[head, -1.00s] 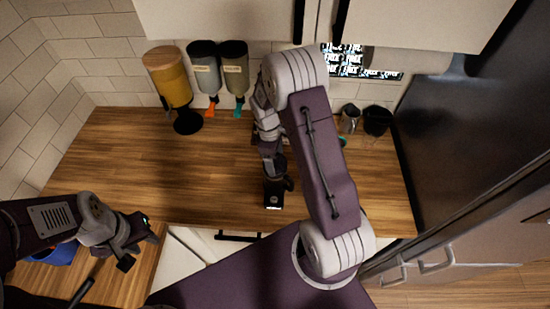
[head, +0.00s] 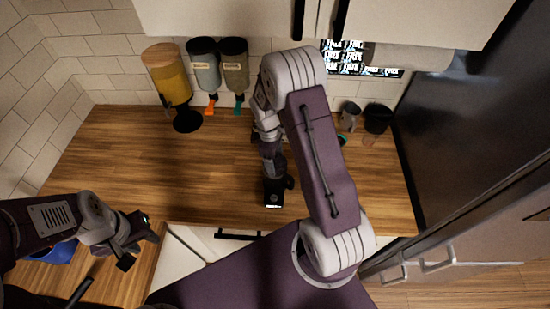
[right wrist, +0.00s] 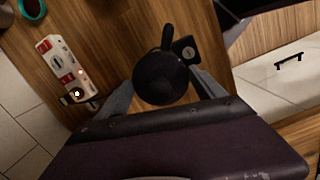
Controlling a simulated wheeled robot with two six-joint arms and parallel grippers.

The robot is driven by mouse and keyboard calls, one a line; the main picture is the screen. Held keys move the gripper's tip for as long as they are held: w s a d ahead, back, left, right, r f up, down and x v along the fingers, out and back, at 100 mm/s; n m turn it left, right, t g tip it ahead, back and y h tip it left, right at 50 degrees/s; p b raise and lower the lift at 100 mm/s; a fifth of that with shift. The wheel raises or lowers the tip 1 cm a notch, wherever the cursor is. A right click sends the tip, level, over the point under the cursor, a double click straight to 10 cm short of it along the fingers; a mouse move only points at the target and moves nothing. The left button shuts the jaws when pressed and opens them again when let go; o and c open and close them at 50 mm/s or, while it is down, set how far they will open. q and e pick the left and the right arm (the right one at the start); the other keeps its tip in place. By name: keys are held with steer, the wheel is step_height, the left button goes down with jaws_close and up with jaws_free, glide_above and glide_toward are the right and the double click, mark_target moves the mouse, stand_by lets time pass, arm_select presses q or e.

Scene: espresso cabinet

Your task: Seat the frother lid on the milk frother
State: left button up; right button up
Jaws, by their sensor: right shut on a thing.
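The milk frother (head: 273,192) stands near the counter's front edge, with a black base and a small light mark. Its square base corner shows in the right wrist view (right wrist: 187,48). My right gripper (right wrist: 165,82) is above the frother, with its fingers on both sides of a round black piece, which looks like the frother lid (right wrist: 162,80), and is shut on it. The lid covers the jug's mouth from this angle; I cannot tell whether it touches the rim. A black handle (right wrist: 167,37) sticks out beyond it. My left gripper (head: 138,247) is open and empty, left of the counter's front edge.
Dark cups (head: 377,118) stand at the back right. The left counter (head: 120,160) is clear.

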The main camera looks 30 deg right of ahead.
steer(key=shift+f, duration=0.15)
steer(key=o, duration=1.3)
steer(key=shift+o, duration=0.2)
steer(key=r+b, duration=0.1)
steer(key=r, duration=0.4)
steer(key=r+b, duration=0.1)
steer(key=r, duration=0.2)
steer(key=shift+w+a+r+b, duration=0.35)
steer(key=shift+a, duration=0.05)
steer(key=shift+r, duration=0.2)
